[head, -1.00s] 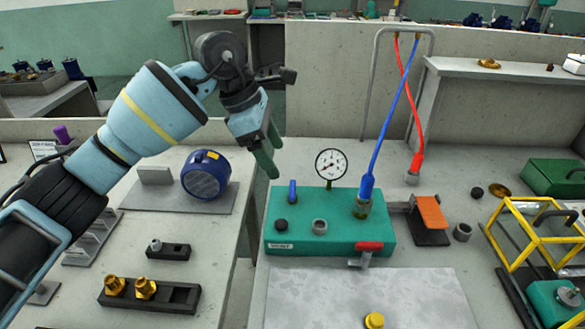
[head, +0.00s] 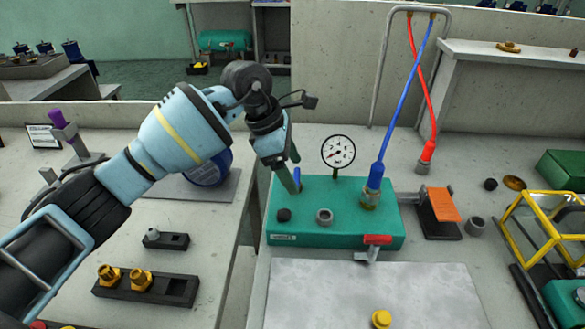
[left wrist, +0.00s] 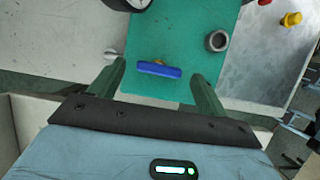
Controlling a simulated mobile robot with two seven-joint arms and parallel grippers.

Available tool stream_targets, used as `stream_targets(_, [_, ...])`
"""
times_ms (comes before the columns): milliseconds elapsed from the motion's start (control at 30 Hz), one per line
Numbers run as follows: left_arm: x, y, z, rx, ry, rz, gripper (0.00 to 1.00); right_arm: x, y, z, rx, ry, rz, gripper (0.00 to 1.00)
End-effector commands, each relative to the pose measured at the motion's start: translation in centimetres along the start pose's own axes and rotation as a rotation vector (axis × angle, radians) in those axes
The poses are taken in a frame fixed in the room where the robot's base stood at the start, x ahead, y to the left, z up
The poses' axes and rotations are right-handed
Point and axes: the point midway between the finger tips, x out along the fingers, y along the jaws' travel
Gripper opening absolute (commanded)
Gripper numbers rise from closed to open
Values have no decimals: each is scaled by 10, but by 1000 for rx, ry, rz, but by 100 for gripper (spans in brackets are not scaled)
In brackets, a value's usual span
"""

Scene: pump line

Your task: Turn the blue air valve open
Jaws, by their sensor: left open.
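The blue air valve (head: 297,176) is a small blue lever on the left part of the green manifold block (head: 330,233). In the left wrist view the blue lever (left wrist: 158,69) lies crosswise between the two fingers. My left gripper (head: 293,172) is at the lever with green fingers apart, one on each side. It also shows in the left wrist view (left wrist: 155,88), open and empty. In the head view the fingers partly cover the lever. Whether a finger touches it I cannot tell. My right gripper is not in view.
A red-handled valve (head: 377,240) sits at the block's front. A gap separates the two tables.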

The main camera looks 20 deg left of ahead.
Motion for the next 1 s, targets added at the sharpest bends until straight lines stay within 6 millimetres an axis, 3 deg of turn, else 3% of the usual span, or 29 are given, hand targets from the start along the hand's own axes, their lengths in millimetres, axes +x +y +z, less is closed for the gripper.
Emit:
stream_targets(400, [9, 0, 0, 0, 0, 0, 76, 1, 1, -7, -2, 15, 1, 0])
stream_targets(733, [9, 0, 0, 0, 0, 0, 33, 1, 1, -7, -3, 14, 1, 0])
stream_targets(1000, [8, 0, 0, -22, 0, 10, 32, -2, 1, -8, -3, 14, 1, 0])
